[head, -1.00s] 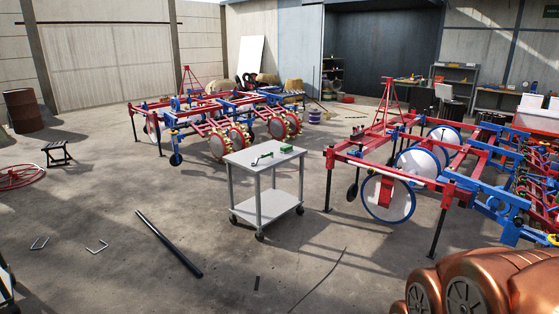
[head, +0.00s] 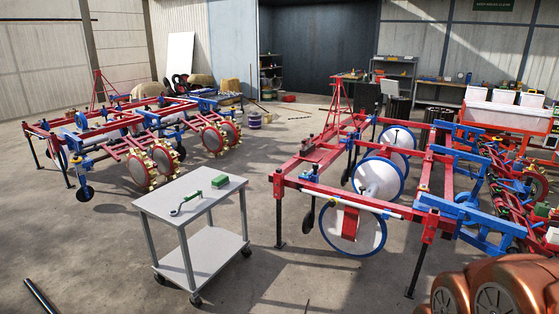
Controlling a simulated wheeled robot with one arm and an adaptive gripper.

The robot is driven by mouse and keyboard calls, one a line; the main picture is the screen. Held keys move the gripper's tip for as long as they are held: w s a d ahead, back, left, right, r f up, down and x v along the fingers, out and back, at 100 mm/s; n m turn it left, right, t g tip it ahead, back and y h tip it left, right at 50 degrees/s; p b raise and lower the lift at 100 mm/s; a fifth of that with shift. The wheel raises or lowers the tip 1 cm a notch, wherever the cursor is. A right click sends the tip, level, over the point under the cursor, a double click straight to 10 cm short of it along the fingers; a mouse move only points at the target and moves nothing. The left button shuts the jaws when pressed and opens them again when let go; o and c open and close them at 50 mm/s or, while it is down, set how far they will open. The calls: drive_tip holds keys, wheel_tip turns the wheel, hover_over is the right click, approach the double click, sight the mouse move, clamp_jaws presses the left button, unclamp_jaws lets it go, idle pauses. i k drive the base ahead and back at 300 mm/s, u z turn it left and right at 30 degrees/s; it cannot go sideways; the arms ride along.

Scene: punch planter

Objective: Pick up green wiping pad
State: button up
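A small green block, which looks like the green wiping pad (head: 220,181), lies on the top of a grey wheeled cart (head: 164,204). It is near the back right part of that top. A green-handled tool (head: 186,202) lies to its left, apart from it. Nothing covers the pad. My gripper does not show in the head view.
A red and blue planter frame (head: 305,186) with large discs stands close to the right of the cart. Another planter (head: 110,135) stands behind left. Copper-coloured rounded parts (head: 500,285) fill the lower right corner. Concrete floor (head: 100,260) left of the cart is mostly clear.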

sight(218, 183)
drive_tip(key=u, duration=0.1)
drive_tip(key=i, duration=2)
drive_tip(key=u, duration=1.15)
drive_tip(key=i, duration=1.8)
drive_tip(key=u, duration=0.85)
